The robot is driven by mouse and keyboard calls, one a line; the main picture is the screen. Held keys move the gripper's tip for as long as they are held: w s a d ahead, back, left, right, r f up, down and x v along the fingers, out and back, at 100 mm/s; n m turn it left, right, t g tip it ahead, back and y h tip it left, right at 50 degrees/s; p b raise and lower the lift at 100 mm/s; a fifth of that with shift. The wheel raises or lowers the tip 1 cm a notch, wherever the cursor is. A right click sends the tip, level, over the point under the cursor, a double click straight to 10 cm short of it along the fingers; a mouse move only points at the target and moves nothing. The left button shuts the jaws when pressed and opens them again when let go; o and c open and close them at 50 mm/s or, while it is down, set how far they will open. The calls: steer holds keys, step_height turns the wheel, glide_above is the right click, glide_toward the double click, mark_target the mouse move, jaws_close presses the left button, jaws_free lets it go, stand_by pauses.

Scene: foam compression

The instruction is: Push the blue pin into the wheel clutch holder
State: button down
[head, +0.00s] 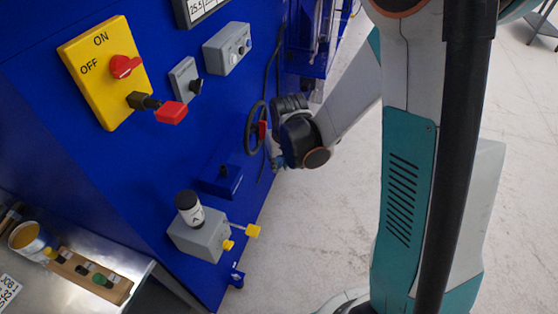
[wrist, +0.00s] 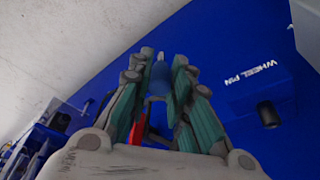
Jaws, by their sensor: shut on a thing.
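In the wrist view, my gripper (wrist: 162,62) has its teal-padded fingers closed around the blue pin (wrist: 159,80), which sits between them near the tips. In the head view, my gripper (head: 276,162) is beside the blue panel, close to the black handwheel (head: 257,125); the pin cannot be made out there. A red part (head: 262,130) shows at the handwheel, and a red piece (wrist: 137,131) shows behind the fingers in the wrist view. I cannot clearly identify the wheel clutch holder; it may be hidden behind my gripper.
A blue box marked WHEEL PIN (wrist: 262,82) with a dark round part is at right in the wrist view. The panel (head: 150,180) carries a yellow ON/OFF switch plate (head: 85,65) and a grey box (head: 200,238) with yellow-tipped rods. Open floor (head: 320,215) lies to the right.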

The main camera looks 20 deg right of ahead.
steer(key=shift+f+b, duration=2.35)
steer(key=shift+f, duration=0.2)
steer(key=w+a+r+n+g+y+p, duration=0.1)
steer(key=w+a+r+n+y+p, duration=0.15)
steer(key=a+r+n+p, duration=1.15)
steer(key=shift+w+a+f+m+b, duration=0.1)
steer(key=shift+a+f+m+b, duration=0.4)
steer(key=shift+b, duration=0.65)
steer(key=shift+w+a+f+m+b, duration=0.15)
steer(key=shift+m+b, duration=0.55)
steer(key=shift+b, duration=0.5)
steer(key=shift+s+a+f+m+b, duration=0.15)
steer(key=shift+a+m+b, duration=0.35)
steer(key=shift+b, duration=0.65)
steer(key=shift+w+d, duration=0.1)
steer(key=shift+d, duration=0.05)
steer(key=shift+f+m+h+b, duration=0.25)
steer(key=shift+m+b, duration=0.1)
steer(key=shift+m, duration=0.05)
steer(key=shift+f+b, duration=1.35)
steer(key=shift+f, duration=0.2)
steer(key=c, duration=1.4)
jaws_free()
steer(key=shift+r, duration=0.25)
